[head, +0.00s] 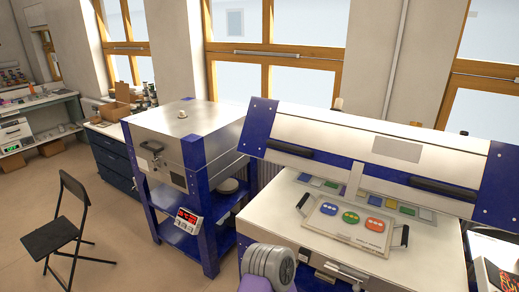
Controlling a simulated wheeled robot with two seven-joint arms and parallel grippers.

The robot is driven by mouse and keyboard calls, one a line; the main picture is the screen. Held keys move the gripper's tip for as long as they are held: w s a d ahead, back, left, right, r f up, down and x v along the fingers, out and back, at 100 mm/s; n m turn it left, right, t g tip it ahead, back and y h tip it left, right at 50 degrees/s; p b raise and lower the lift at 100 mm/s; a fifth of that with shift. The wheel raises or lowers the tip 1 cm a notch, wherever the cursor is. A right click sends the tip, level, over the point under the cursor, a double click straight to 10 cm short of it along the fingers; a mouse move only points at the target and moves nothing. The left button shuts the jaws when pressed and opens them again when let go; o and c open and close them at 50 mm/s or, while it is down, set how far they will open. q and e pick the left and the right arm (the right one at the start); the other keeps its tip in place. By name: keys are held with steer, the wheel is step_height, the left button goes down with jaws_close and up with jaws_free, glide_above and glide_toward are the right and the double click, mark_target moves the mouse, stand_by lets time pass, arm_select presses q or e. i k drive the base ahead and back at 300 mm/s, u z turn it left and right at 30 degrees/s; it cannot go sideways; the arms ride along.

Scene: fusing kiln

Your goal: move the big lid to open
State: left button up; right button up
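The big lid (340,137) is a long silver cover with blue ends and two black handles on the wide kiln at the right. It stands raised and tilted above the white kiln bed (280,217), with an open gap at the front. A tray (330,235) with coloured oval pieces and two dark side handles lies on the bed under it. A rounded grey and purple part, which looks like one of my arm links, shows at the bottom centre. No gripper fingers show in the head view, and nothing of mine touches the lid.
A black folding chair (58,232) stands further left. The floor (115,222) between them is clear.

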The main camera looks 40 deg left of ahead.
mark_target(472, 179)
steer(key=u, duration=0.5)
steer(key=i, duration=1)
steer(key=u, duration=0.05)
